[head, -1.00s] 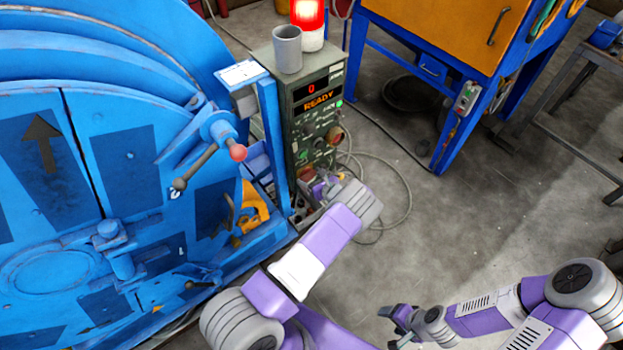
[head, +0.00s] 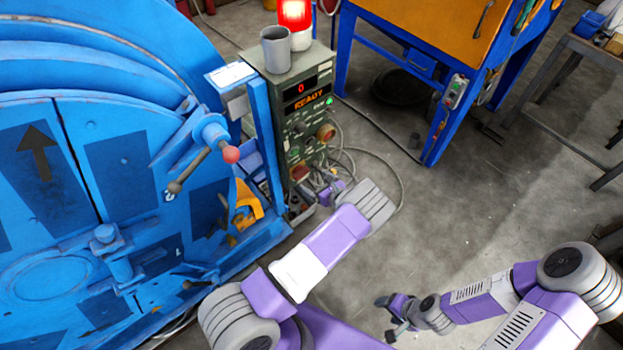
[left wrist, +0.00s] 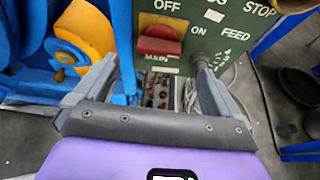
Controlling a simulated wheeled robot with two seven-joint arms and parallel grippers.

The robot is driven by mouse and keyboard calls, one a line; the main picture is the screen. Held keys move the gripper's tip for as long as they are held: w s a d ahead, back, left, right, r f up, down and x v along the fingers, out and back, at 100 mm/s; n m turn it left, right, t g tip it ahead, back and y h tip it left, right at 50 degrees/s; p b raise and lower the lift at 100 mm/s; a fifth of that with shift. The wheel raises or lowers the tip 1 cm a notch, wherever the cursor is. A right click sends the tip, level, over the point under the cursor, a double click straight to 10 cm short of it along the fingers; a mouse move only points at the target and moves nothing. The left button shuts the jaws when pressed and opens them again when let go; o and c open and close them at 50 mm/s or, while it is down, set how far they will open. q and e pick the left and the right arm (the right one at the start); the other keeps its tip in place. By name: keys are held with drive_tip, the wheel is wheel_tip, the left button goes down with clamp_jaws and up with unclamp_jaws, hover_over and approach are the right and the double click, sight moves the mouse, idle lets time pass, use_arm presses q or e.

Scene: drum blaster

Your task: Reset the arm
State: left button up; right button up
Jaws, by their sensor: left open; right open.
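My left gripper (head: 328,188) is by the lower part of the green control panel (head: 302,120), whose display reads 0 and READY. In the left wrist view its two fingers (left wrist: 155,78) are spread with nothing between them. The red MAIN switch (left wrist: 159,41) with OFF above it shows beyond the fingers, and the ON and FEED labels sit to its right. My right gripper (head: 392,316) is open and empty, low over the floor at the bottom of the head view. Its fingertips are small there.
A large blue drum machine (head: 130,165) with a red-knobbed lever (head: 230,154) fills the left. A grey cup (head: 276,50) and a lit red beacon (head: 296,18) stand on the panel. Cables lie beside it.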

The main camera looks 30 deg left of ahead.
idle(0.5)
use_arm(q)
drive_tip(key=s+f+n+g+h, duration=0.45)
drive_tip(key=s+f, duration=0.25)
drive_tip(key=s, duration=0.5)
drive_tip(key=s+d+f+n+g+h, duration=0.3)
drive_tip(key=s+d+n+g+h, duration=0.25)
drive_tip(key=s, duration=0.45)
drive_tip(key=s+d+r+n+t+h, duration=0.2)
drive_tip(key=s+d+r+n+h, duration=0.1)
drive_tip(key=d+n, duration=0.3)
drive_tip(key=s+d+r+n+t+h, duration=0.3)
drive_tip(key=d+r+n, duration=0.3)
drive_tip(key=n, duration=0.3)
drive_tip(key=shift+d+r+t+h, duration=0.2)
drive_tip(key=shift+d+t+h, duration=0.15)
drive_tip(key=shift+d, duration=0.2)
